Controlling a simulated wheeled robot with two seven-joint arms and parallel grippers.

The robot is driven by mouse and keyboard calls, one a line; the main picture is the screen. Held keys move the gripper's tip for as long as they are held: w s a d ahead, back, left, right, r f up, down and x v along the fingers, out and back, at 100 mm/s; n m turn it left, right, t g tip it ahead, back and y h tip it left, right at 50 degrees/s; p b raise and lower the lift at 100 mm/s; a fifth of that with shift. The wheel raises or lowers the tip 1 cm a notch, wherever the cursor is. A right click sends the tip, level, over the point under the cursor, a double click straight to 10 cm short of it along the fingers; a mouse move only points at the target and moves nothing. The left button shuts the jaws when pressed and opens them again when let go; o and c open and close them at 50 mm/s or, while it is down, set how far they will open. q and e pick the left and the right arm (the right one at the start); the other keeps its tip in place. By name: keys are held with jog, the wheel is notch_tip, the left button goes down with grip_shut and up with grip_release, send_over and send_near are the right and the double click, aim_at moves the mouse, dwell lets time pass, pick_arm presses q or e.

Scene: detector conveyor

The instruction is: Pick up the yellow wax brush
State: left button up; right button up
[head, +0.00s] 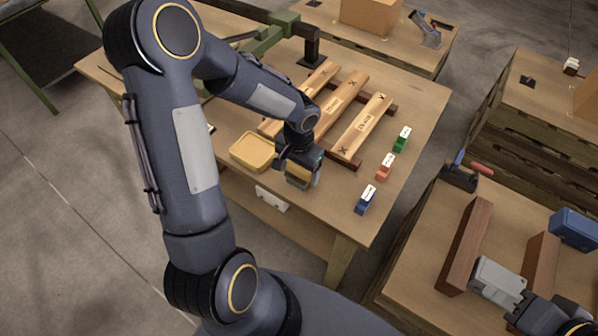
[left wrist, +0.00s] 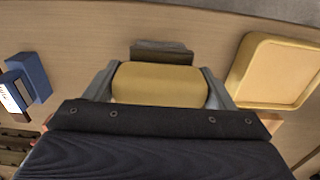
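The yellow wax brush (left wrist: 160,85) fills the space between the two fingers of my left gripper in the left wrist view. A finger lies against each of its ends, with no gap showing. In the head view my left gripper (head: 302,178) points down at the near part of the wooden table (head: 330,215), and the brush is partly hidden by the fingers. I cannot tell whether the brush touches the tabletop. My right gripper (head: 498,283) is over the right-hand bench beside brown blocks; its finger opening is unclear.
A yellow tray (head: 253,151) lies just left of my left gripper; it also shows in the left wrist view (left wrist: 278,72). Blue (head: 366,199), red (head: 386,166) and green (head: 401,139) labelled pieces line the table's right side. Wooden planks (head: 360,128) lie behind.

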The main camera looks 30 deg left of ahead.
pick_arm(q)
jog(key=c, duration=0.3)
jog(key=shift+r, duration=0.15)
jog(key=shift+r, duration=0.3)
notch_tip(320, 180, up, 2)
jog(key=shift+w+r+b, duration=0.1)
jog(key=shift+r+b, duration=0.15)
jog(key=shift+b, duration=0.15)
jog(key=s+d+r, duration=0.2)
jog(key=s+r, duration=0.1)
jog(key=s, duration=0.1)
jog(key=s+d+r+b, duration=0.1)
jog(key=s+d+r, duration=0.2)
jog(key=s, duration=0.1)
jog(key=s+d+r, duration=0.2)
jog(key=s+r, duration=0.1)
jog(key=s, duration=0.1)
jog(key=shift+d+r, duration=0.35)
